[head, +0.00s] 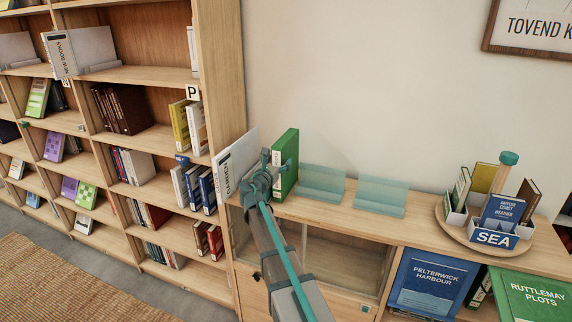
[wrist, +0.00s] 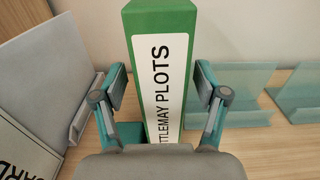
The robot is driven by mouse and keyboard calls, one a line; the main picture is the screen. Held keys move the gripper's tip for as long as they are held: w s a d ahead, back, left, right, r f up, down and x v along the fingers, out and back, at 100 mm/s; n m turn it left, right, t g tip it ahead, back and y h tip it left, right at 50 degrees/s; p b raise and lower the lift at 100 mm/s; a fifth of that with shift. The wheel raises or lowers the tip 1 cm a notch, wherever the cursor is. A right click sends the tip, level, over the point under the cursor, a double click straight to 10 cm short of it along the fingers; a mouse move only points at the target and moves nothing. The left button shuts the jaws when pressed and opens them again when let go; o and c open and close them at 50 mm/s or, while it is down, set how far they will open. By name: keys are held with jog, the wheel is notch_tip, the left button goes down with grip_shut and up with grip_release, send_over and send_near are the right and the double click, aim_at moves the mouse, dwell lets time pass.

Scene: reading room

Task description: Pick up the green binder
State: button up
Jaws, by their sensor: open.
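The green binder (head: 286,160) stands upright on top of the low wooden cabinet in the head view. In the wrist view, the green binder (wrist: 176,18) shows its spine with a white label reading "TTLEMAY PLOTS" in part. My gripper (head: 272,160) is at the binder's near side in the head view. In the wrist view my gripper (wrist: 160,88) is open, with one finger on each side of the spine. Gaps show between the pads and the binder. The lower spine is hidden by the gripper body.
A grey bookend with a white sign (head: 236,162) stands just left of the binder. Teal bookends (head: 322,182) stand to its right, then a round wooden tray (head: 452,230) with books. A green "RUTTLEMAY PLOTS" item (head: 530,296) is in the cabinet below. Tall bookshelves (head: 222,80) rise at left.

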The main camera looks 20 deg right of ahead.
jog(key=p+x, duration=0.1)
jog(key=x, duration=0.3)
jog(key=shift+d+p, duration=0.2)
jog(key=shift+p, duration=0.1)
jog(key=shift+c, duration=0.3)
grip_shut()
jog(key=shift+r, duration=0.1)
